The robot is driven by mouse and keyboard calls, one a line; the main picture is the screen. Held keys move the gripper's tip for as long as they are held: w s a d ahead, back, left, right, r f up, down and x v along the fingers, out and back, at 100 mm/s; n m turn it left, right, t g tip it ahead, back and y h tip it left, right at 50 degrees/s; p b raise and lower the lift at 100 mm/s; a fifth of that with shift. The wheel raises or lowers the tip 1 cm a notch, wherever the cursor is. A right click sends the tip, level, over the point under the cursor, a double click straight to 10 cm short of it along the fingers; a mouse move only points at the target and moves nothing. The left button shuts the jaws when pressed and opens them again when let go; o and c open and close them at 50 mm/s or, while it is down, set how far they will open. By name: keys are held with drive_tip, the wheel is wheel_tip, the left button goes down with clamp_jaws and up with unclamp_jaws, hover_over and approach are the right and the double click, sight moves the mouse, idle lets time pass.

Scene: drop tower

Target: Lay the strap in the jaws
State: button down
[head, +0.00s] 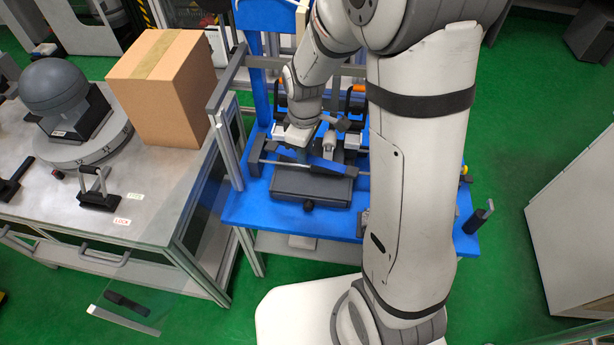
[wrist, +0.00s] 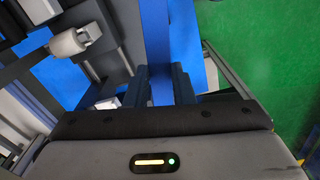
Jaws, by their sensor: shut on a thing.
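My gripper (head: 300,153) is low over the machine's grey bed, at the left of its middle. In the wrist view its two blue-grey fingers (wrist: 163,92) are shut on a blue strip (wrist: 156,38). The strip runs from between the fingertips to the top edge of the picture. It may be the strap; I cannot tell for sure. A pale roller-like part (head: 330,141) stands right of my gripper, and it also shows in the wrist view (wrist: 68,42). I cannot make out clearly which parts are the jaws. My arm hides the machine's right side.
The blue machine table (head: 250,208) carries a dark grey base block (head: 310,187). A frame post (head: 228,150) stands at its left. Further left, a bench (head: 160,185) holds a cardboard box (head: 160,85) and a grey dome (head: 55,85). Green floor is open at right.

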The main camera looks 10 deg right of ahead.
drive_tip(key=w+d+f+n+b, duration=0.1)
drive_tip(key=w+d+f, duration=0.1)
drive_tip(key=w, duration=0.4)
drive_tip(key=w+d+f+n+b, duration=0.1)
drive_tip(key=w+d+f, duration=0.1)
drive_tip(key=w+f, duration=0.2)
drive_tip(key=shift+w+f+n+b, duration=0.15)
drive_tip(key=shift+w+n+b, duration=0.15)
drive_tip(key=shift+w, duration=1.45)
idle(0.3)
drive_tip(key=c, duration=1.2)
unclamp_jaws()
drive_tip(key=shift+o, duration=0.2)
